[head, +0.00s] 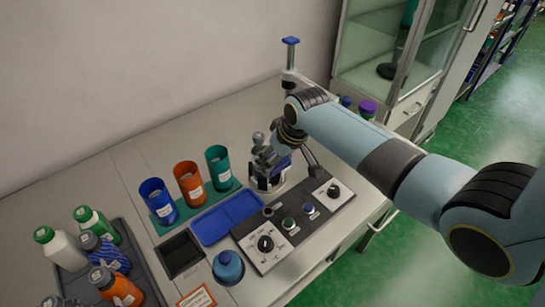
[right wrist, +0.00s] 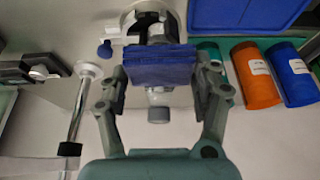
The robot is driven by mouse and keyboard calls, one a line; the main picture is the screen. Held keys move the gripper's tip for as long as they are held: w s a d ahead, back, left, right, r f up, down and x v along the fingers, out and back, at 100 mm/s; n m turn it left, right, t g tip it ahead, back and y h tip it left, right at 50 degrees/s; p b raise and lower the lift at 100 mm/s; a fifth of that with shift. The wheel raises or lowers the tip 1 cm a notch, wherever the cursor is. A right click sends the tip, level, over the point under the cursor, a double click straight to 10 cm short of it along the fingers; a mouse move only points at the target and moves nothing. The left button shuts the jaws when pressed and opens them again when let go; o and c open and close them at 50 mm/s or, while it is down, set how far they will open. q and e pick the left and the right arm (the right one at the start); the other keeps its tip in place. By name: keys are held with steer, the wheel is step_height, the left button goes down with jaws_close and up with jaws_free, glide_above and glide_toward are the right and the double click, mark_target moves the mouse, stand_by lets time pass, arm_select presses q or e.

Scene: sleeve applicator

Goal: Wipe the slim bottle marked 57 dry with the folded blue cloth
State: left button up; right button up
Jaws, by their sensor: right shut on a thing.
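My right gripper (head: 272,158) is at the applicator's upright fixture (head: 266,185). In the right wrist view its fingers (right wrist: 163,90) are closed on the folded blue cloth (right wrist: 160,64), which shows as a flat blue block. The cloth also shows as a small blue patch in the head view (head: 283,162). A grey-capped part (right wrist: 158,114) sticks out past the cloth; I cannot tell whether it belongs to a slim bottle. No number 57 is readable. The cloth hides most of what is behind it. My left gripper is not in view.
Blue (head: 158,202), orange (head: 189,184) and teal (head: 218,168) labelled cups stand left of the fixture. An empty blue tray (head: 228,217) and a control panel (head: 290,224) lie in front. A dark tray (head: 142,261) at left holds several bottles.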

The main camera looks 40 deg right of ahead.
steer(key=shift+s+d+r, duration=0.1)
steer(key=shift+s+r, duration=0.5)
steer(key=shift+s, duration=0.2)
steer(key=shift+s+d+r, duration=0.1)
steer(key=shift+s+r, duration=0.5)
steer(key=shift+s, duration=0.2)
steer(key=shift+a, duration=0.1)
